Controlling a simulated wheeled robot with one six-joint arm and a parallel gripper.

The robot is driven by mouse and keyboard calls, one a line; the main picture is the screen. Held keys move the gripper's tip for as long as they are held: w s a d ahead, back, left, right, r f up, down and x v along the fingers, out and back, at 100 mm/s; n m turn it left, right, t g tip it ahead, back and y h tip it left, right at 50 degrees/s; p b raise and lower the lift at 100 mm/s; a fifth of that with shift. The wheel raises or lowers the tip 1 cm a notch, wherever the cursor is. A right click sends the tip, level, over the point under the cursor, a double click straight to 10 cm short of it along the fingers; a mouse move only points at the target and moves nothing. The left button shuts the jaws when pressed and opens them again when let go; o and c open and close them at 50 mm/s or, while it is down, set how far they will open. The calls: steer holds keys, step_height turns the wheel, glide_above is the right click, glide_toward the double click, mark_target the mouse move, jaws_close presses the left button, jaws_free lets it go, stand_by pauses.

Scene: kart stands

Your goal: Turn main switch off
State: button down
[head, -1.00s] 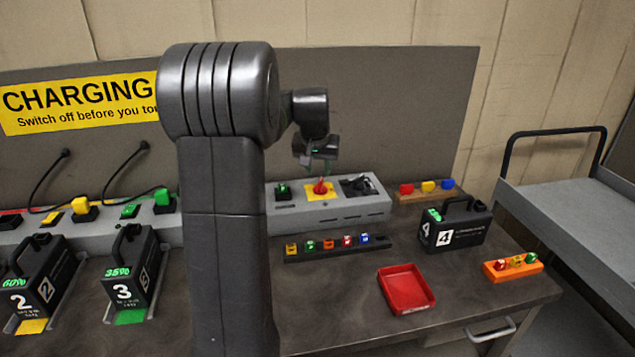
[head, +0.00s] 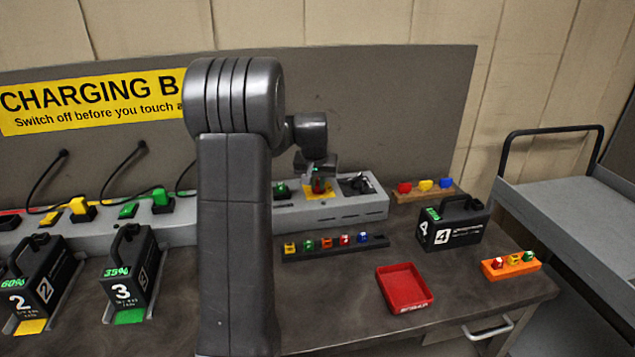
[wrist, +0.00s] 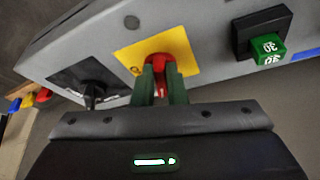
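The main switch is a red handle (wrist: 161,66) on a yellow plate (wrist: 190,50) set in the grey charging unit. In the head view the red switch (head: 318,188) is partly hidden by my gripper (head: 321,182). In the wrist view the two dark green fingers of my gripper (wrist: 162,88) stand on either side of the red handle, very close to it. Whether they press on it I cannot tell. A small white mark shows on the handle between the fingers.
A green plug or knob (wrist: 268,48) and a black rotary switch (wrist: 91,88) flank the yellow plate. Battery 4 (head: 455,226), a red tray (head: 408,301) and a rack of small coloured pieces (head: 335,247) stand on the bench. A grey cart (head: 570,205) is at right.

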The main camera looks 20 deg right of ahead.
steer(key=shift+s+d+r+n+y+p, duration=0.1)
steer(key=shift+d+n+y+p, duration=0.1)
steer(key=shift+n+y+p, duration=0.45)
steer(key=shift+d+n+t, duration=0.2)
steer(key=shift+n+t, duration=0.1)
steer(key=shift+n, duration=1.05)
steer(key=c, duration=1.5)
jaws_free()
steer(key=shift+o, duration=0.2)
steer(key=shift+s, duration=0.1)
steer(key=v, duration=1.3)
steer(key=shift+r+b, duration=0.3)
steer(key=shift+b, duration=0.1)
